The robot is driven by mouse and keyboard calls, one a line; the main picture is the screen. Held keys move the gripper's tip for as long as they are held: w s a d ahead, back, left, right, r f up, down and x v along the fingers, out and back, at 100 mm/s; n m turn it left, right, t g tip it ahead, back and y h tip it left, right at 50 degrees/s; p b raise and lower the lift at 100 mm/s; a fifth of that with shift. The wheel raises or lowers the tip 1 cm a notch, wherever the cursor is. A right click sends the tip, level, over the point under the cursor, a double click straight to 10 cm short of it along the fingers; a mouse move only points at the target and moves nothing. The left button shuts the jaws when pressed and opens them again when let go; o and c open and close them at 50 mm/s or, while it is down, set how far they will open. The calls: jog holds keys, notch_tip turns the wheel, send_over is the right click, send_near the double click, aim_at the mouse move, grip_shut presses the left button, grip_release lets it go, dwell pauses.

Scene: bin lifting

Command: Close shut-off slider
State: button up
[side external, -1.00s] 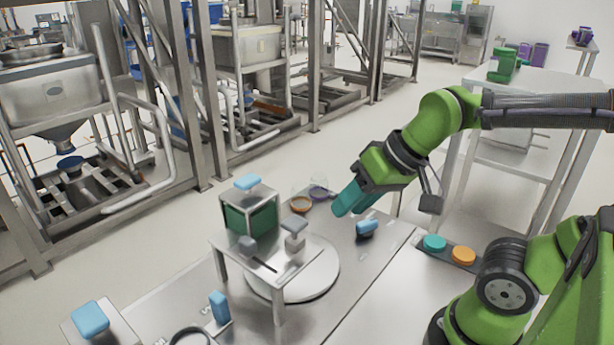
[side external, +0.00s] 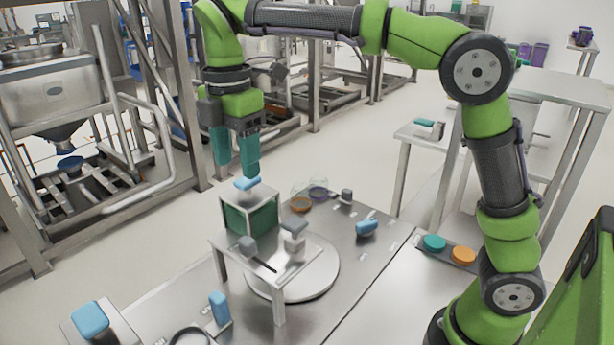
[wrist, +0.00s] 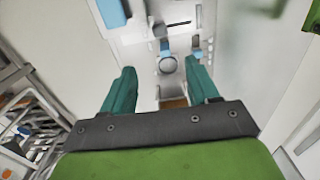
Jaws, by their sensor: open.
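My gripper (side external: 235,168) is open and points down above a small green-sided box (side external: 250,215) with a metal frame. A light-blue handle (side external: 247,183) tops the box, just below the fingertips; I cannot tell whether they touch. The box stands on a raised metal stand (side external: 222,262). A grey block with a darker top (side external: 294,240) and a grey knob (side external: 248,244) sit beside a dark slot there. No part is clearly identifiable as the shut-off slider. In the wrist view, my teal fingers (wrist: 160,75) are apart, with a ring-shaped thing (wrist: 167,65) between them.
A round pale plate (side external: 320,280) lies under the stand. A blue handle (side external: 366,228), a dark knob (side external: 346,196) and an upright blue handle (side external: 219,308) stand on the metal table. Teal (side external: 434,243) and orange (side external: 463,256) buttons are at right. Metal frames fill the back left.

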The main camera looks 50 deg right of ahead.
aim_at(247, 240)
notch_tip(247, 240, down, 17)
jog(key=shift+r, duration=0.15)
dwell(0.5)
grip_shut()
